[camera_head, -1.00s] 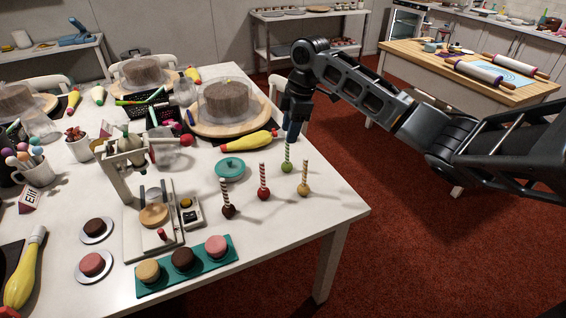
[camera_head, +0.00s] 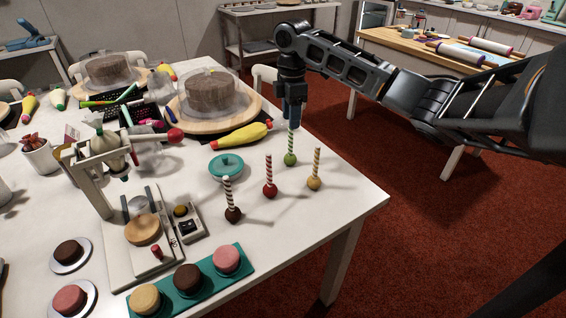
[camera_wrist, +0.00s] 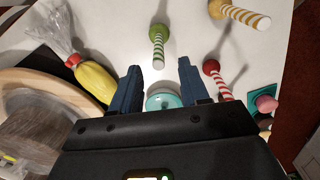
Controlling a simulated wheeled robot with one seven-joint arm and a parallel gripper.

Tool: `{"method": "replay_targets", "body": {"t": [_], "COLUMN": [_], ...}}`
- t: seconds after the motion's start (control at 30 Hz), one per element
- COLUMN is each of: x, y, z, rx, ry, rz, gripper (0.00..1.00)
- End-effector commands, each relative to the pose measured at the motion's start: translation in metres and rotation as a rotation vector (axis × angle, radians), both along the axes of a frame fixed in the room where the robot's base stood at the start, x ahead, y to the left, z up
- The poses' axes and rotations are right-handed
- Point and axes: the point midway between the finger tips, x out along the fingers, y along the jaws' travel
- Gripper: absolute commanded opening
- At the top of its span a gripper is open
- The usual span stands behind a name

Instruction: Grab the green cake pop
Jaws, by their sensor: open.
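The green cake pop (camera_head: 290,158) stands on its ball on the white table, its green-and-white striped stick pointing up. My gripper (camera_head: 292,120) is above it, fingers pointing down, close to the top of the stick in the head view. In the wrist view the green cake pop (camera_wrist: 158,40) lies beyond the fingertips, roughly between their lines. My gripper (camera_wrist: 160,75) is open there, with nothing between the blue fingers but the teal lidded dish (camera_wrist: 163,99) seen further below. Whether the stick top is level with the fingertips is unclear.
Red (camera_head: 270,190), yellow (camera_head: 315,182) and dark brown (camera_head: 233,213) cake pops stand nearby. A yellow piping bag (camera_head: 240,136) lies behind, beside a turntable (camera_head: 180,112) with a covered cake. The table's right edge is close.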

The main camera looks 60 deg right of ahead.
Motion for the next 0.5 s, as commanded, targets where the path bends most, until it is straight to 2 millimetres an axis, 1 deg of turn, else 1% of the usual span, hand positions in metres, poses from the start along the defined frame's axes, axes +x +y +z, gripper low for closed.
{"method": "replay_targets", "body": {"t": [0.03,0.17,0.43,0.5], "x": [0.000,-0.001,-0.002,-0.003], "y": [0.000,0.000,-0.001,-0.002], "z": [-0.007,-0.013,-0.039,-0.048], "rx": [-0.001,0.000,0.000,0.000], "ry": [0.001,0.001,0.001,0.003], "rz": [0.000,-0.001,-0.001,-0.001], "gripper": [0.45,0.45,0.45,0.45]}}
